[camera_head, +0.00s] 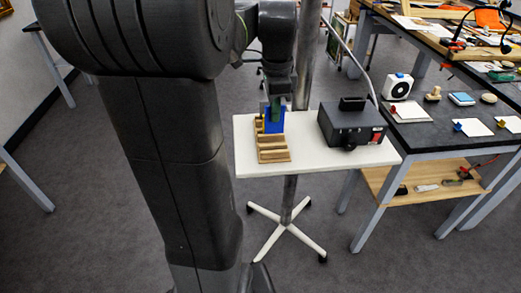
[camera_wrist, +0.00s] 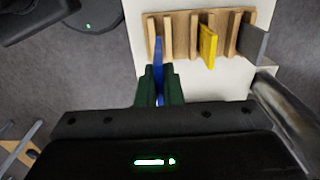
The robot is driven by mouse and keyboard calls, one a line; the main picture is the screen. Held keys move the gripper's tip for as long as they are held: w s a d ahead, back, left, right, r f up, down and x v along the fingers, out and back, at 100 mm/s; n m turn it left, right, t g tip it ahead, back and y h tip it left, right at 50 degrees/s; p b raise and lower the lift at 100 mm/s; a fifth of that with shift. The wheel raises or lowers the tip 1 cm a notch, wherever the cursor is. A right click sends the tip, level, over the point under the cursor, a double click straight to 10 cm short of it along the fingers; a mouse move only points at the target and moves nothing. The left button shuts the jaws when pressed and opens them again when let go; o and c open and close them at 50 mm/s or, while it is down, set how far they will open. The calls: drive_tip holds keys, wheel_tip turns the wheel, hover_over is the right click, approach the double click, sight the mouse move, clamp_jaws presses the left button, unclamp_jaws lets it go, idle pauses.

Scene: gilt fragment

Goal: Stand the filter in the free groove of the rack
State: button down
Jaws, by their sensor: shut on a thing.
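The filter is a thin blue plate (camera_head: 275,122), upright in the head view and edge-on in the wrist view (camera_wrist: 158,58). My gripper (camera_head: 275,104) is shut on it; its green fingers (camera_wrist: 160,92) flank the plate in the wrist view. The wooden rack (camera_head: 273,156) has several ribs and also shows in the wrist view (camera_wrist: 181,18). The blue plate's far end lines up with the gap between the two leftmost ribs there. I cannot tell whether it is in the groove or above it. A yellow plate (camera_wrist: 207,46) stands in another groove.
The rack sits on a white tabletop (camera_head: 310,163) on a pole stand. A black box with a knob (camera_head: 351,125) stands to its right. A grey plate (camera_wrist: 256,46) shows at the rack's right end in the wrist view. A dark workbench (camera_head: 435,132) with cards stands further right.

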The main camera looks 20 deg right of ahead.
sight(275, 132)
drive_tip(key=f, duration=0.3)
drive_tip(key=shift+d, duration=0.2)
drive_tip(key=shift+f, duration=2.25)
drive_tip(key=shift+f, duration=0.15)
drive_tip(key=c, duration=1.6)
unclamp_jaws()
wheel_tip(275, 132, up, 12)
drive_tip(key=shift+r+p, duration=0.2)
drive_tip(key=shift+p, duration=0.1)
